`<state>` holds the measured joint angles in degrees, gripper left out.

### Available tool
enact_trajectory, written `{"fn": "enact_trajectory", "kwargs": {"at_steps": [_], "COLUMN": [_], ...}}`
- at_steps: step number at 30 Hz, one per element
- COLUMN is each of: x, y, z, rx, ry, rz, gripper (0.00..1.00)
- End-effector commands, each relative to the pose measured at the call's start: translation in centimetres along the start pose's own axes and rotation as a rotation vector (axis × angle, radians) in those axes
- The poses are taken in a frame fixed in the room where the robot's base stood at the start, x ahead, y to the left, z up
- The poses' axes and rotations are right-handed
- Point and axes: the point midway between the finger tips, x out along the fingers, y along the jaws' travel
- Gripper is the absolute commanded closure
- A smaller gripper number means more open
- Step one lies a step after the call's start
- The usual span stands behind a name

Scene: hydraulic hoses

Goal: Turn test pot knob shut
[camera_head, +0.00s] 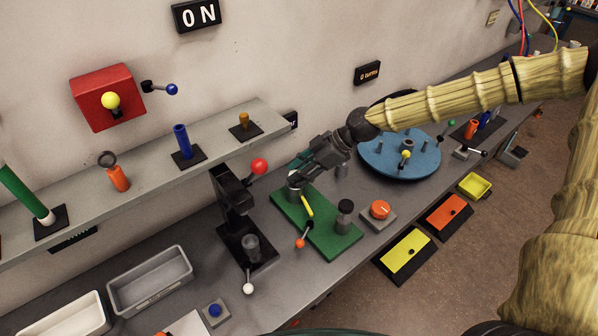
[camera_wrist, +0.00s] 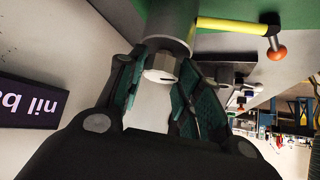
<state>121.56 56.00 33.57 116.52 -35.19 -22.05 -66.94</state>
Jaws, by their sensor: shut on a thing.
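The green base plate (camera_head: 318,235) lies on the grey bench. A grey cylindrical pot (camera_head: 293,195) stands at its far left end and also shows in the wrist view (camera_wrist: 170,22). A yellow lever (camera_head: 307,205) with an orange ball (camera_head: 300,243) runs out from the pot's side. In the wrist view, a small light grey knob (camera_wrist: 162,68) with a dark mark sits on the pot's end. My gripper (camera_head: 300,180) is at the pot's top, its fingers (camera_wrist: 157,80) shut on the knob from both sides. In the head view the gripper hides the knob.
A black press-like stand (camera_head: 236,205) with a red ball (camera_head: 259,166) stands close left of the gripper. A black-capped grey post (camera_head: 345,213) and an orange dial (camera_head: 380,209) are to the right. A blue round table (camera_head: 385,160) lies behind, under my arm.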

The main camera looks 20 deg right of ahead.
Motion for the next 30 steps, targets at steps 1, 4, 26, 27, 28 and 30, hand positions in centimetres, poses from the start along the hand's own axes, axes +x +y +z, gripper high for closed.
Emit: {"fn": "enact_trajectory", "kwargs": {"at_steps": [1, 4, 26, 27, 28, 30], "x": [0.0, 0.0, -0.8, -1.2, -1.5, -2.3], "y": [0.0, 0.0, 0.1, 0.1, 0.1, 0.1], "z": [0.0, 0.0, 0.0, -0.1, 0.0, -0.1], "rx": [0.001, 0.001, -0.001, -0.001, 0.000, 0.000], "ry": [0.000, 0.000, 0.000, 0.000, 0.000, 0.001], "rz": [0.000, 0.000, 0.002, 0.002, 0.002, 0.003], "gripper": [0.89, 0.89, 0.44, 0.44, 0.44, 0.44]}}
